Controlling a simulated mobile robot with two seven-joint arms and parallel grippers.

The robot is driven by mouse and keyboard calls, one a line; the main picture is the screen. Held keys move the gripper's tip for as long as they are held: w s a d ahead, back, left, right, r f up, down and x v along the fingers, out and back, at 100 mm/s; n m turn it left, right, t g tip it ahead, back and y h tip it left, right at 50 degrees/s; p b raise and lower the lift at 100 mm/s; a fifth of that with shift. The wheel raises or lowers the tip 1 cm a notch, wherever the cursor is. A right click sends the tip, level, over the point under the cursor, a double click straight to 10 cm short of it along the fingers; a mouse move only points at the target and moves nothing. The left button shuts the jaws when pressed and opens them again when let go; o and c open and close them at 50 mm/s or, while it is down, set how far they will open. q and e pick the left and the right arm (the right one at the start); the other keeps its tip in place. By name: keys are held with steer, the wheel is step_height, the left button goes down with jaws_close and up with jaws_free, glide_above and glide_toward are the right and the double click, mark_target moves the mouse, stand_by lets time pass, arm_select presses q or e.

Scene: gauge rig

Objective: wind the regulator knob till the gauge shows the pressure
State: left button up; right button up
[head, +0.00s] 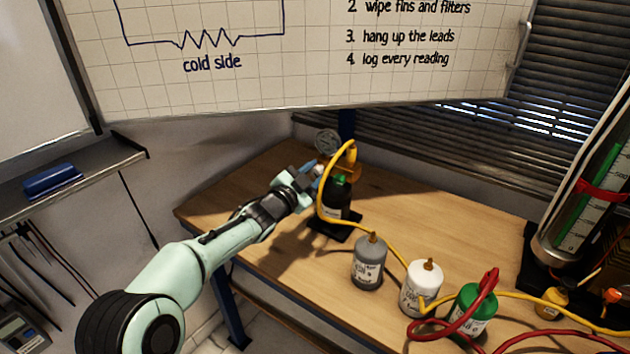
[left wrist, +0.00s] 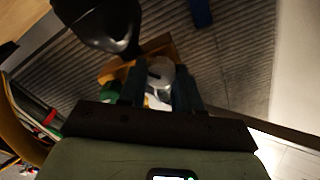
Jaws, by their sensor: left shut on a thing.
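The regulator is a brass-coloured body (head: 350,168) on top of a dark bottle with a green part, standing on a black base at the back of the bench. The round gauge (head: 328,142) sits on its upper left; its face is too small to read. In the left wrist view the gauge shows as a dark round shape (left wrist: 98,22) from behind. My left gripper (head: 312,171) reaches the regulator from the left, shut on the pale grey regulator knob (left wrist: 160,73), which sits between the fingers. My right gripper is not in view.
A yellow hose (head: 322,195) loops from the regulator down across the bench (head: 440,220). A grey bottle (head: 369,264), a white bottle (head: 421,290) and a green bottle (head: 474,308) with a red hose stand in front. A tall cylinder (head: 590,180) is at right. A whiteboard hangs above.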

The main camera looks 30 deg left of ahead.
arm_select(q)
steer(key=m+b, duration=0.3)
steer(key=m, duration=0.3)
steer(key=shift+f+b, duration=0.2)
steer(key=shift+b, duration=0.1)
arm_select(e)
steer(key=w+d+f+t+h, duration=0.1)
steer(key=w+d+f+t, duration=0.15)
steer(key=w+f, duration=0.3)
arm_select(q)
steer(key=shift+m, duration=0.6)
steer(key=shift+m+b, duration=0.9)
steer(key=shift+m, duration=0.6)
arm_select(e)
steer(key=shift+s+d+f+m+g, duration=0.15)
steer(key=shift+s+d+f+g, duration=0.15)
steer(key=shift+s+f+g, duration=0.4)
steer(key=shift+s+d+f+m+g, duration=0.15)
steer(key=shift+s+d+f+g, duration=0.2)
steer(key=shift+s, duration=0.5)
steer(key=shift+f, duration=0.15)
arm_select(q)
steer(key=o, duration=1)
steer(key=shift+r, duration=0.1)
steer(key=shift+o, duration=0.2)
